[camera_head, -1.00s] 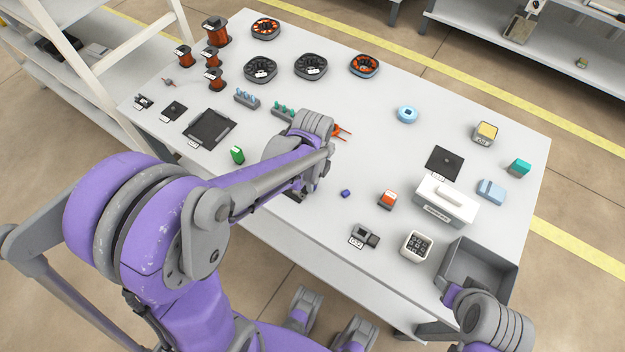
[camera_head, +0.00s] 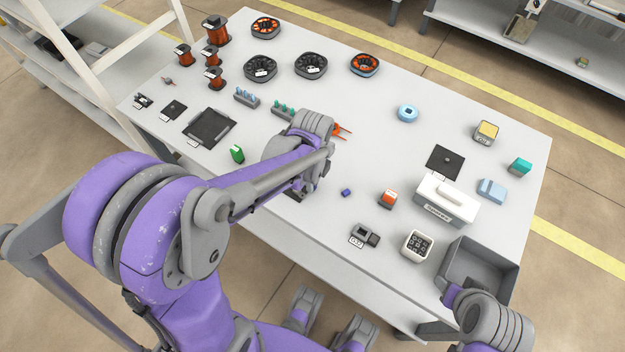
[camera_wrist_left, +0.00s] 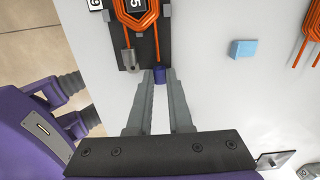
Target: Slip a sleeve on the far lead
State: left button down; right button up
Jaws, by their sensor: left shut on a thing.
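In the left wrist view, my left gripper (camera_wrist_left: 159,82) is shut on a small dark blue sleeve (camera_wrist_left: 159,74) held at its fingertips. A grey piece (camera_wrist_left: 129,61) sits by the other lead. In the head view my left arm hides the gripper, sleeve and coil.
Another orange coil's leads (camera_head: 341,131) poke out past my arm. A grey bin (camera_head: 480,265) is by my right arm. Spools fill the back left.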

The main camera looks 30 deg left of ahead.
pick_arm(q)
jog(key=shift+a, duration=1.65)
dwell(0.8)
jog(key=c, duration=0.8)
grip_release()
jog(key=shift+o, duration=0.2)
jog(key=shift+w+r+p, duration=0.1)
jog(key=shift+r+p, duration=1.65)
jog(key=shift+r, duration=0.8)
notch_tip(320, 180, up, 11)
jog(key=p, duration=0.1)
jog(key=shift+f, duration=0.15)
